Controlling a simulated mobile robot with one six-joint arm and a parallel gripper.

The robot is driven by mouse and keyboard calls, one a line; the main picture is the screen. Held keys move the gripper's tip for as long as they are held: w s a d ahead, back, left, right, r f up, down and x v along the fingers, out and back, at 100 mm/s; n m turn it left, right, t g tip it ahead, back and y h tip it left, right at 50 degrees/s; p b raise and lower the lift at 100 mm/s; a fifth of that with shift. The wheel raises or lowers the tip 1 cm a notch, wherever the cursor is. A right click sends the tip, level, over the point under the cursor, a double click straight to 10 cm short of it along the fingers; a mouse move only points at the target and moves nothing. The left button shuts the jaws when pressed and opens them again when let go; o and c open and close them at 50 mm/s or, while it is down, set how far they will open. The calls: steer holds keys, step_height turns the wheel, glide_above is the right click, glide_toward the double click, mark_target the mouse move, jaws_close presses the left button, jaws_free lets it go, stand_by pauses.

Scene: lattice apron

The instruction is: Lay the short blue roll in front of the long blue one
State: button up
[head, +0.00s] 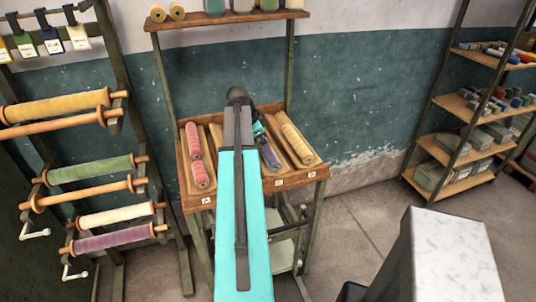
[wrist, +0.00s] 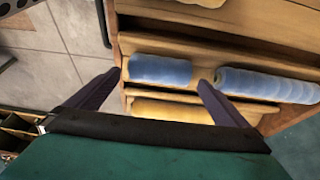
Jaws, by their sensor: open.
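In the wrist view the short blue roll (wrist: 160,70) lies in a wooden lane of the rack. The long blue roll (wrist: 268,84) lies in line with it, farther from the rack's front edge, with a small gap between them. My gripper (wrist: 159,78) is open, its dark fingers spread at either end of the short roll; whether they touch it I cannot tell. In the head view my gripper (head: 262,137) is over the lane marked C, and my arm hides part of the rack. Some blue-purple roll (head: 271,160) shows below it there.
A yellow roll (wrist: 172,112) lies in the neighbouring lane, and a cream roll (head: 296,143) shows in lane D. Two red rolls (head: 193,140) lie in lane A. A roll stand (head: 90,170) is at left, shelves (head: 470,130) at right.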

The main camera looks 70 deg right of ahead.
steer(key=b+v, duration=0.2)
steer(key=v, duration=0.6)
steer(key=shift+r, duration=0.15)
stand_by(0.7)
